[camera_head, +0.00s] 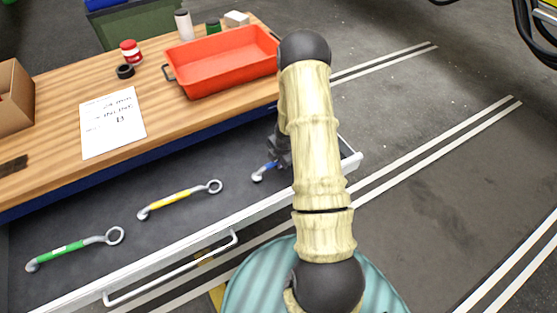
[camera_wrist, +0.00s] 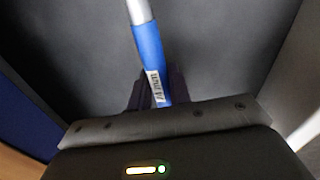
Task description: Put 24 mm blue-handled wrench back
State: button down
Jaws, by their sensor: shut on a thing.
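The blue-handled wrench (camera_head: 264,171) is at the right end of the open drawer (camera_head: 100,205); my arm hides much of it in the head view. In the wrist view its blue handle (camera_wrist: 149,50) runs up from between my fingers, with a white label reading "mm" near the jaws. My gripper (camera_wrist: 156,92) is shut on the handle. In the head view my gripper (camera_head: 283,150) is inside the drawer's right end, partly behind my arm. I cannot tell whether the wrench touches the drawer floor.
A yellow wrench (camera_head: 178,198) and a green wrench (camera_head: 75,248) lie left in the drawer. The drawer's front has a handle (camera_head: 170,270).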

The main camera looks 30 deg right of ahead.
jog(key=shift+f+b, duration=0.4)
jog(key=shift+f, duration=0.05)
jog(key=c, duration=1.2)
grip_release()
jog(key=p+v, duration=1)
jog(key=v, duration=0.7)
jog(key=shift+r, duration=0.25)
jog(key=shift+s, duration=0.1)
